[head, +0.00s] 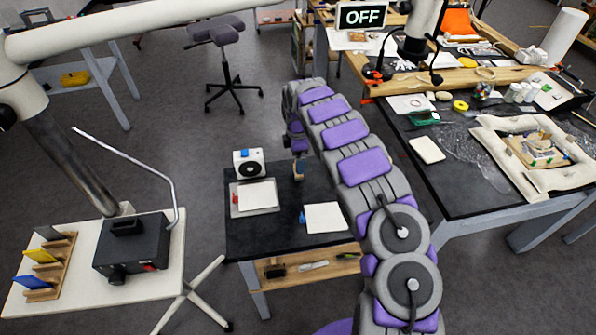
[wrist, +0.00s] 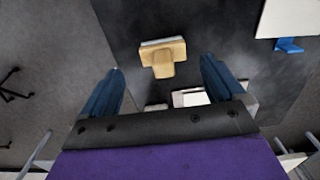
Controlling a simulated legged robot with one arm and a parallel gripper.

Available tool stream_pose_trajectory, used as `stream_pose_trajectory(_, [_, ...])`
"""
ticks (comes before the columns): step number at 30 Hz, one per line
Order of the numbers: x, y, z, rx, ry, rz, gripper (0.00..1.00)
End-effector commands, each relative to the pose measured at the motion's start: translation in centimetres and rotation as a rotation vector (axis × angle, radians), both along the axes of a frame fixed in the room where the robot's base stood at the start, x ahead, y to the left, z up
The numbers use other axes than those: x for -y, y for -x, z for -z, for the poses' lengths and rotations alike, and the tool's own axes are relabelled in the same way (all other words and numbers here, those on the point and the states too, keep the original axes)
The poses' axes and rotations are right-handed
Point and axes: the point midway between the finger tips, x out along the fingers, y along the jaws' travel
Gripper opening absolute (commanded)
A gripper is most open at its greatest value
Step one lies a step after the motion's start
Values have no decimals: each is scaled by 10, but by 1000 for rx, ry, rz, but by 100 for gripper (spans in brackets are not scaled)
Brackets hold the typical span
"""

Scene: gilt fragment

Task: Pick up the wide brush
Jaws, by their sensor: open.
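The wide brush (wrist: 163,60) has a pale wooden body with a short handle and a light bristle strip. In the wrist view it lies on the dark tabletop, centred between the two blue fingers of my gripper (wrist: 162,68). The fingers are apart and do not visibly touch it. In the head view a small tan part of the brush (head: 299,173) shows just below my gripper (head: 298,151), near the far right of the small black table (head: 285,240). The height of the fingers above the brush is hard to tell.
A white device with a black dial (head: 248,162) and a pale pad (head: 257,196) are on the table's left. A white square (head: 324,217) with a blue piece is at the front right. A cluttered workbench (head: 455,190) stands right; a white side table (head: 80,270) stands left.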

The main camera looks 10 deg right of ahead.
Motion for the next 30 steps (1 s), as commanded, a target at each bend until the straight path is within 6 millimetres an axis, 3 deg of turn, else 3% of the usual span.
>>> stream_pose_trajectory(9, [1, 4, 45, -3, -2, 1, 96])
stream_pose_trajectory(17, [1, 4, 47, 0, -1, 1, 96])
stream_pose_trajectory(30, [1, 4, 47, 0, -1, 0, 55])
